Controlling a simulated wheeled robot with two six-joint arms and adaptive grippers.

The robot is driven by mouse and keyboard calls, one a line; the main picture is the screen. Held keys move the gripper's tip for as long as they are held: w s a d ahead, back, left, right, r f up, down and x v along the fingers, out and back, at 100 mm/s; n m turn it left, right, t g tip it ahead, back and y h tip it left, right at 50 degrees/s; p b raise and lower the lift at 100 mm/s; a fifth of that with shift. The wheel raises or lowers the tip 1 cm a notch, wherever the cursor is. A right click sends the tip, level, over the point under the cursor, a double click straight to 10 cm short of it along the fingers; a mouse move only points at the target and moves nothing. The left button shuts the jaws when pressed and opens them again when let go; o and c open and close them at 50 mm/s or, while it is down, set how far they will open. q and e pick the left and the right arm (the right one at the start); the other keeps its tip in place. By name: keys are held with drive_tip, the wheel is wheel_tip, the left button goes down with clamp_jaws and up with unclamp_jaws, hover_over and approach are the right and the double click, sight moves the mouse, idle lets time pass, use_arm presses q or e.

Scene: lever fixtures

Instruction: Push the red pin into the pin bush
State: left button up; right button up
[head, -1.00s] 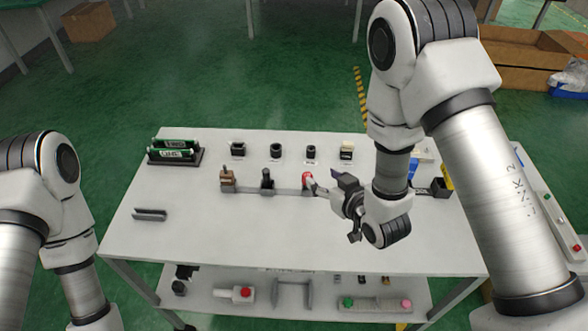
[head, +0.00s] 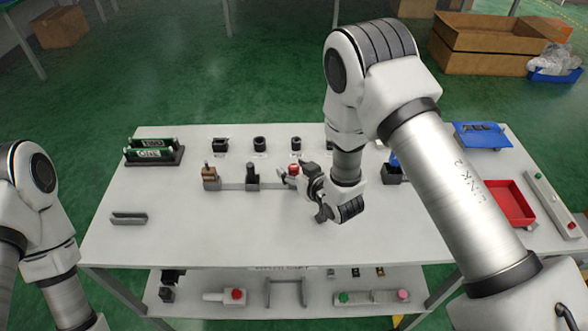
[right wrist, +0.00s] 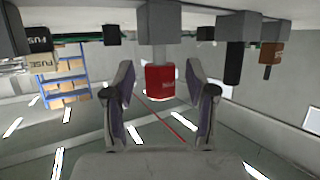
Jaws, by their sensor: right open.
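The red pin (head: 295,168) stands in a fixture on the grey rail across the middle of the white table. My right gripper (head: 297,174) is at the pin, coming from its right and front. In the right wrist view, which looks upside down, the red pin (right wrist: 160,80) sits at a grey block (right wrist: 158,30), between the two open fingers of my right gripper (right wrist: 163,88). Gaps show on both sides of the pin. The pin bush cannot be clearly told from the grey block. My left gripper is out of view.
A brown-handled fixture (head: 209,178) and a black lever (head: 252,174) stand left of the pin on the rail. Several small black fixtures (head: 259,144) line up behind. A red tray (head: 512,202) lies at the right. The table's front is mostly clear.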

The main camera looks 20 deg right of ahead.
drive_tip(key=shift+f, duration=0.1)
clamp_jaws()
